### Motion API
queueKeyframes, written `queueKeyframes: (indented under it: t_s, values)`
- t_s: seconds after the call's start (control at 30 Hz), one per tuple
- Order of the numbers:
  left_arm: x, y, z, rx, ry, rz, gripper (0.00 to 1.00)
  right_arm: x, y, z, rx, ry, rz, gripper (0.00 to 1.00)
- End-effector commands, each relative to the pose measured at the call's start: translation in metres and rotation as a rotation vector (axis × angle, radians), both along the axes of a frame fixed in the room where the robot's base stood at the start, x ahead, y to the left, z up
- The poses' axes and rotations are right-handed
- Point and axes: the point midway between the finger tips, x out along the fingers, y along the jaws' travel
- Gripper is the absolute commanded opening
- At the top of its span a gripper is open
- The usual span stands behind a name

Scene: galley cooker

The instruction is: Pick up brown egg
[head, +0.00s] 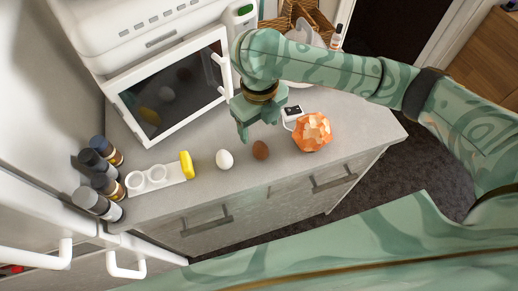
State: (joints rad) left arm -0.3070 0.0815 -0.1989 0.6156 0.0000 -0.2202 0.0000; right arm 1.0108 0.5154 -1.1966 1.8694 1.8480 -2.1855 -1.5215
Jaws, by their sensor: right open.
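The brown egg (260,150) lies on the grey counter (208,192), near its front edge. A white egg (224,160) lies just left of it, apart from it. My right gripper (243,132) hangs over the counter, behind and slightly left of the brown egg. It points down, open, with nothing seen between its fingers. It looks apart from the brown egg, though its exact height is hard to tell. My left gripper is not in view.
An orange faceted object (312,132) stands right of the brown egg. A white holder (155,179) with a yellow item (187,165) lies left. Several dark-capped bottles (97,203) stand at far left. A white oven (172,88) stands behind. Baskets (300,14) sit at the back.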

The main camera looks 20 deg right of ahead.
Motion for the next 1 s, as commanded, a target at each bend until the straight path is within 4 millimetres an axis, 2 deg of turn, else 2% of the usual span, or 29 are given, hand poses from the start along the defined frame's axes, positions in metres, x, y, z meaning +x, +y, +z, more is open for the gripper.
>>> queueKeyframes:
  t_s: [0.03, 0.27, 0.53, 0.63, 0.87, 0.97, 1.0]
  values:
    - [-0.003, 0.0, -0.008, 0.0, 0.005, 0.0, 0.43, -0.001, 0.0, -0.015, 0.001, 0.006, -0.001, 0.66]
    - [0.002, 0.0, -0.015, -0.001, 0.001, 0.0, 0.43, 0.0, 0.0, -0.034, 0.0, 0.0, -0.001, 0.66]
    - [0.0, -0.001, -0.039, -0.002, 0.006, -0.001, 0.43, -0.004, -0.001, -0.078, 0.001, 0.003, -0.001, 0.66]
    - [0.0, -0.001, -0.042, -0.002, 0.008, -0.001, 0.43, -0.003, -0.001, -0.084, 0.001, -0.001, 0.0, 0.66]
    - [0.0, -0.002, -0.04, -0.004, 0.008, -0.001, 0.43, -0.003, -0.001, -0.082, 0.0, -0.003, 0.001, 0.66]
    - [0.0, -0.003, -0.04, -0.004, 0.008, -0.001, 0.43, -0.003, -0.001, -0.082, 0.001, -0.003, 0.0, 0.38]
    - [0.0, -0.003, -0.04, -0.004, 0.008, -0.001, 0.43, -0.003, -0.001, -0.082, 0.001, -0.003, 0.0, 0.33]
